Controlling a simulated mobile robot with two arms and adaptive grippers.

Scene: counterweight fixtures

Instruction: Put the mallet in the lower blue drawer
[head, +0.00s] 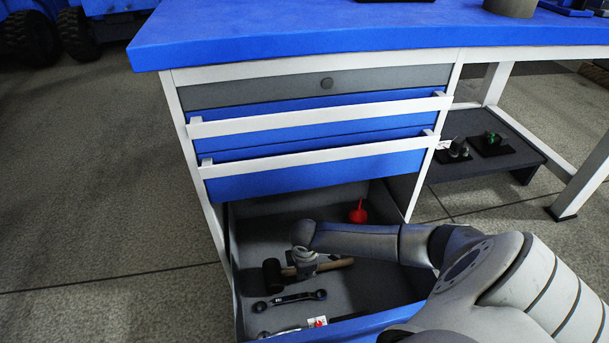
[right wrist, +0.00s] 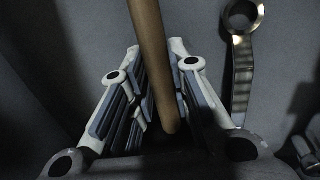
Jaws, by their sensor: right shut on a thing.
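The mallet (head: 272,276) has a dark head and a wooden handle. It lies inside the open lower blue drawer (head: 352,328), whose grey interior shows. My right gripper (head: 304,262) reaches down into this drawer and is shut on the mallet's handle, to the right of the head. In the right wrist view the handle (right wrist: 148,45) runs between the two fingers (right wrist: 155,75). The mallet's head is out of that view. My left gripper is not in view.
The drawer also holds a dark wrench (head: 290,299), a red funnel-like item (head: 358,213) and a partly hidden tool near the front. Two shut blue drawers (head: 310,170) with white handles sit above, under the blue worktop (head: 350,30).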

